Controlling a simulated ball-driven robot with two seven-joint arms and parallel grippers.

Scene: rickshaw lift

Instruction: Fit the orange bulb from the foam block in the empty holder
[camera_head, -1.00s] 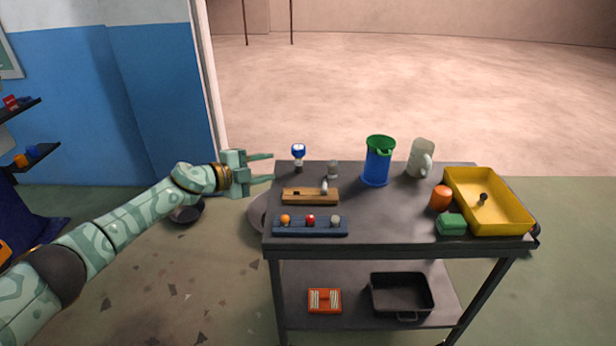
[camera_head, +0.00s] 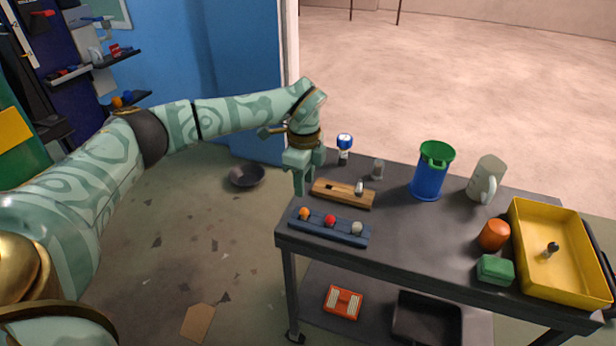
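The blue foam block (camera_head: 330,228) lies at the table's near left edge. It holds the orange bulb (camera_head: 304,213) at its left end, a red bulb (camera_head: 330,220) and a grey bulb (camera_head: 357,228). A small grey holder (camera_head: 378,168) stands behind with no bulb seen in it. Another holder (camera_head: 344,155) carries a blue-and-white bulb. My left gripper (camera_head: 305,187) points down above the table's left edge, just behind the orange bulb and apart from it. Its fingers look open and empty. My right gripper is out of view.
A wooden block (camera_head: 342,193) with a grey knob lies behind the foam block. A blue bin (camera_head: 429,175), a pale mug (camera_head: 487,181), an orange cylinder (camera_head: 493,235), a green block (camera_head: 495,270) and a yellow tray (camera_head: 535,287) occupy the right. The table's middle (camera_head: 410,225) is clear.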

